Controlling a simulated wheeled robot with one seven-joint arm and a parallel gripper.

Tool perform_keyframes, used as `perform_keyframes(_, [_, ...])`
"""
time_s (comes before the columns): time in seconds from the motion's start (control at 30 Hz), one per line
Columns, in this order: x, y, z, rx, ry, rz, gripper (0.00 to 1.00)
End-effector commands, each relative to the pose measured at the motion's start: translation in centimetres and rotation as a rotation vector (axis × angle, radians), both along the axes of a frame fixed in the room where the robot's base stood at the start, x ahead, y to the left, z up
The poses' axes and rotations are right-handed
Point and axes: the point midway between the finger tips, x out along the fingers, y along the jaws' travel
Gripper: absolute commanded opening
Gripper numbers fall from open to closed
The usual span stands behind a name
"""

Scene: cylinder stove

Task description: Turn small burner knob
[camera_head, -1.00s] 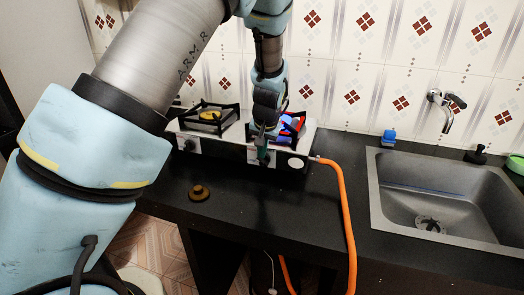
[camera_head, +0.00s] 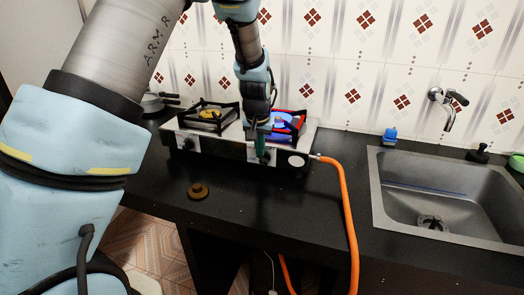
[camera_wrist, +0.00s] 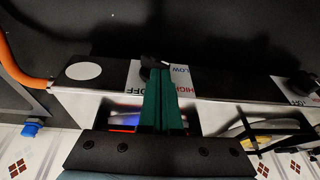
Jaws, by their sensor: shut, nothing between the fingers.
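The two-burner stove (camera_head: 222,143) stands on the dark counter, with a knob on its front below each burner. The right knob (camera_head: 265,158) is at my gripper (camera_head: 260,153); in the wrist view this black knob (camera_wrist: 152,63) sits on a label reading HIGH, LOW and OFF. My gripper (camera_wrist: 158,80) has its green fingers together, with tips at the knob and partly covering it. I cannot tell whether they touch it. The left knob (camera_head: 188,144) is apart from my gripper and also shows in the wrist view (camera_wrist: 301,84). Blue and red show at the right burner (camera_head: 283,126).
An orange hose (camera_head: 345,200) runs from the stove's right end down over the counter front. A brown round object (camera_head: 197,191) lies on the counter before the stove. A sink (camera_head: 450,200) is at right; the counter between is mostly clear.

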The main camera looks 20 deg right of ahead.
Motion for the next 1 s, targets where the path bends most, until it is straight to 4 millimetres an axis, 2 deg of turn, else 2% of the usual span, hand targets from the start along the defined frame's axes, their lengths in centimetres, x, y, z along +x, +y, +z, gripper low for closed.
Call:
perform_keyframes(0.57, [0.5, 0.5, -0.3, -0.083, 0.074, 0.004, 0.0])
perform_keyframes(1.0, [1.0, 1.1, -0.7, -0.21, 0.194, 0.004, 0.0])
